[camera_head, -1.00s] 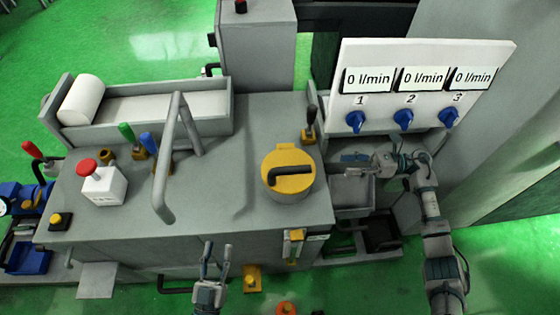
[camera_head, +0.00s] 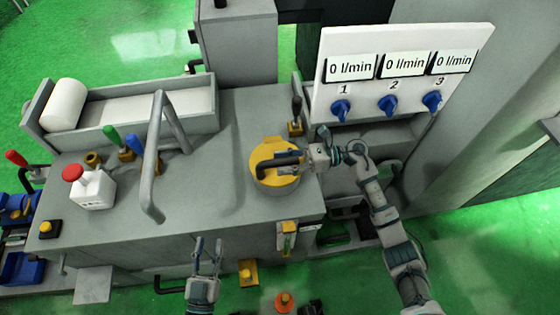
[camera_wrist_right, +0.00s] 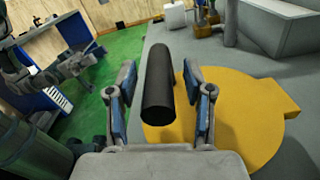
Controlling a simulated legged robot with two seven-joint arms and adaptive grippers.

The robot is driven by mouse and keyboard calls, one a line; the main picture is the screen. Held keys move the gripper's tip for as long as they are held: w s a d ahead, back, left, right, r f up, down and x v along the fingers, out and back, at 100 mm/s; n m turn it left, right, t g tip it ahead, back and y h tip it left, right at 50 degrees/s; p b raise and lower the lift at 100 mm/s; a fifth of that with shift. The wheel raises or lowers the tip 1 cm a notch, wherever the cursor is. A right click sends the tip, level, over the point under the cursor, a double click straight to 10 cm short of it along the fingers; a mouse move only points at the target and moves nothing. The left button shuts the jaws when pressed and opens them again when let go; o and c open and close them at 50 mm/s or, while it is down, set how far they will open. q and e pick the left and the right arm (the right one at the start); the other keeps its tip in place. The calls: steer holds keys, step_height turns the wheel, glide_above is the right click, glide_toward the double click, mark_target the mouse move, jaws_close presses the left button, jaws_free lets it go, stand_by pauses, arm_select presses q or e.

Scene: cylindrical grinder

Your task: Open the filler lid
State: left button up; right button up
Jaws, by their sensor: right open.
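The yellow round filler lid (camera_head: 283,180) sits closed on the grey machine top, with a black bar handle (camera_head: 268,162) across it. In the right wrist view the lid (camera_wrist_right: 245,120) fills the right side. My right gripper (camera_head: 290,160) is open at the right end of the handle. In the right wrist view the black handle (camera_wrist_right: 158,85) lies between the two blue-padded fingers of the right gripper (camera_wrist_right: 160,105), with gaps on both sides. My left gripper (camera_head: 207,245) is in front of the machine, away from the lid, its fingers apart and empty.
A black-knobbed lever (camera_head: 296,115) stands just behind the lid. A white panel with blue knobs (camera_head: 388,105) rises behind my right arm. A grey bent bar (camera_head: 155,150) and a red-button box (camera_head: 92,187) stand to the left. The top between bar and lid is clear.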

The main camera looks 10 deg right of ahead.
steer(key=shift+d, duration=0.15)
steer(key=shift+a, duration=0.35)
steer(key=shift+c, duration=0.8)
steer(key=shift+a, duration=0.35)
jaws_close()
arm_select(q)
steer(key=shift+r, duration=0.1)
steer(key=shift+d, duration=0.1)
arm_select(e)
steer(key=shift+w+d+r, duration=0.1)
steer(key=shift+d, duration=0.1)
